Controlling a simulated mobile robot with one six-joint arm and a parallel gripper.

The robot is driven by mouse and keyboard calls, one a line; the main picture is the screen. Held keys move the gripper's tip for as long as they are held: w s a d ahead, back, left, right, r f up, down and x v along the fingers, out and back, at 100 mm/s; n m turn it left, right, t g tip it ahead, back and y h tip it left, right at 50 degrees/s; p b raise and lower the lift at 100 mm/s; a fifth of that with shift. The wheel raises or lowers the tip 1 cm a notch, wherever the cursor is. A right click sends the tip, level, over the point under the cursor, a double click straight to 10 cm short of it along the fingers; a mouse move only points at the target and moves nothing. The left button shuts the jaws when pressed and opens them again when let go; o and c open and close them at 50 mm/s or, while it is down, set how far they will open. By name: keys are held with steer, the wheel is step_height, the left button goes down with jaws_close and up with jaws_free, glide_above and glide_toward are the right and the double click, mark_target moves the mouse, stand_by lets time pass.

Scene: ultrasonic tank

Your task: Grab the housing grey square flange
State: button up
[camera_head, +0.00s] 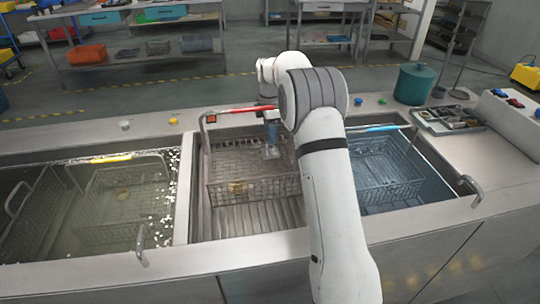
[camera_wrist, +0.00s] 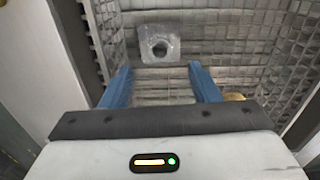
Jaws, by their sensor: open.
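The grey square flange (camera_wrist: 159,45) shows in the wrist view as a pale square plate with a round dark hole. It lies in a wire mesh basket (camera_wrist: 215,22), ahead of my gripper (camera_wrist: 160,75). My gripper's two blue fingers are apart with nothing between them, and the flange is beyond their tips. In the head view my gripper (camera_head: 271,150) hangs over the middle tank's basket (camera_head: 222,192), pointing down. I cannot make out the flange clearly there, near the fingers and arm.
A brass-coloured part (camera_head: 237,187) lies in the same basket, and shows at the right finger in the wrist view (camera_wrist: 234,97). A tank with liquid (camera_head: 60,215) is at left, a blue-lit basket (camera_head: 385,175) at right. Basket walls stand close around my gripper.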

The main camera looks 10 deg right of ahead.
mark_target(271, 146)
steer(key=f, duration=0.5)
steer(key=shift+d+f, duration=0.2)
steer(key=shift+f, duration=0.15)
steer(key=shift+c, duration=0.6)
steer(key=c, duration=1)
